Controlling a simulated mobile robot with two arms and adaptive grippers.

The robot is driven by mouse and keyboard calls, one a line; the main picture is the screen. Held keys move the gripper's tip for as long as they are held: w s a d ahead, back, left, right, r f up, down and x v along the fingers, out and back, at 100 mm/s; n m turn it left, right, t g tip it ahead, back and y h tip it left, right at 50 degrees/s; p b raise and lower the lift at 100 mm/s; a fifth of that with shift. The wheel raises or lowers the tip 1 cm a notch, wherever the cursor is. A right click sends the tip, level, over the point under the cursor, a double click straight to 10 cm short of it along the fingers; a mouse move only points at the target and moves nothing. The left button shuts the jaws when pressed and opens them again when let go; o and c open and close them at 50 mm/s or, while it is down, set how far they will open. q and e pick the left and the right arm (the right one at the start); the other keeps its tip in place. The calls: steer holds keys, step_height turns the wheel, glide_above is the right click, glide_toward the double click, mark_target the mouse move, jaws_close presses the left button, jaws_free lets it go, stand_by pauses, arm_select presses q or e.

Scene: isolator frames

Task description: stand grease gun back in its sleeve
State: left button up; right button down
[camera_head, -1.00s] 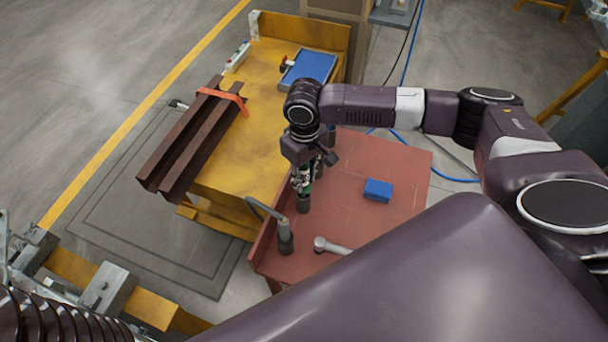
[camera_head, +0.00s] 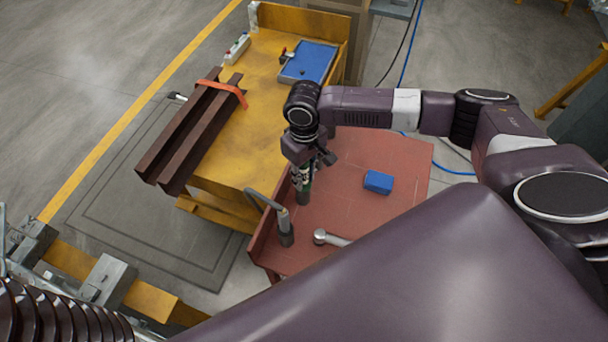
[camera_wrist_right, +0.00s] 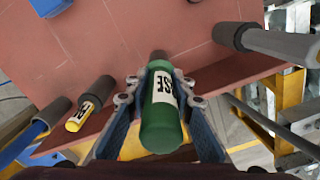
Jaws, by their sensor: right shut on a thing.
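The grease gun is a green cylinder with a white label (camera_wrist_right: 162,98), held between the blue-grey fingers of my right gripper (camera_wrist_right: 160,100) in the wrist view. In the head view my right gripper (camera_head: 304,176) is above the left side of the red table, and a little green of the gun shows below it. A short dark sleeve (camera_head: 303,198) stands right under the gun; it also shows past the gun's far end in the wrist view (camera_wrist_right: 159,55). The gun appears in line with it, but I cannot tell how deep its end sits. My left gripper is not in view.
A yellow-labelled tube (camera_wrist_right: 78,117) is close by. The yellow bench (camera_head: 228,185) carries brown steel profiles (camera_head: 178,150) and a blue tray (camera_head: 310,60).

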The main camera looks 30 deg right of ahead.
steer(key=c, duration=1.6)
jaws_free()
steer(key=shift+r, duration=0.1)
step_height(320, 180, up, 12)
steer(key=shift+f, duration=0.1)
